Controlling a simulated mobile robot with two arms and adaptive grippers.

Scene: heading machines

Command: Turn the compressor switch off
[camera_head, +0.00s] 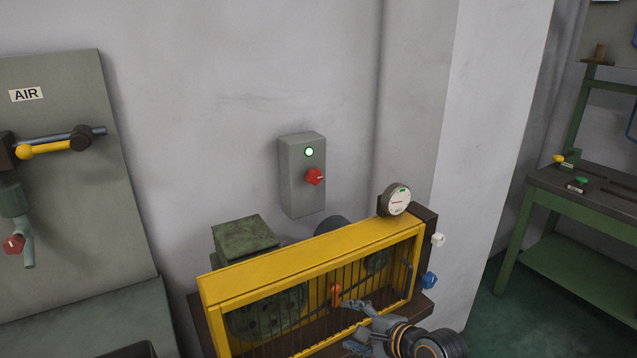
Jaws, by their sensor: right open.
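A grey switch box (298,178) is fixed to the wall above the compressor. It has a lit green lamp (309,152) and a red rotary knob (314,177) below it. The compressor (245,238) sits behind a yellow-framed guard (300,258) with dark bars, which hide part of it. My right gripper (347,325) is open in front of the guard's right part, below the switch box and apart from it. Nothing shows between its fingers. My left gripper is not in view.
A round gauge (397,200) stands at the guard's right end, with a white knob (438,240) and a blue knob (429,281) nearby. An orange piece (336,294) shows at the guard. The AIR panel (70,200) is left; a green workbench (585,200) is right.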

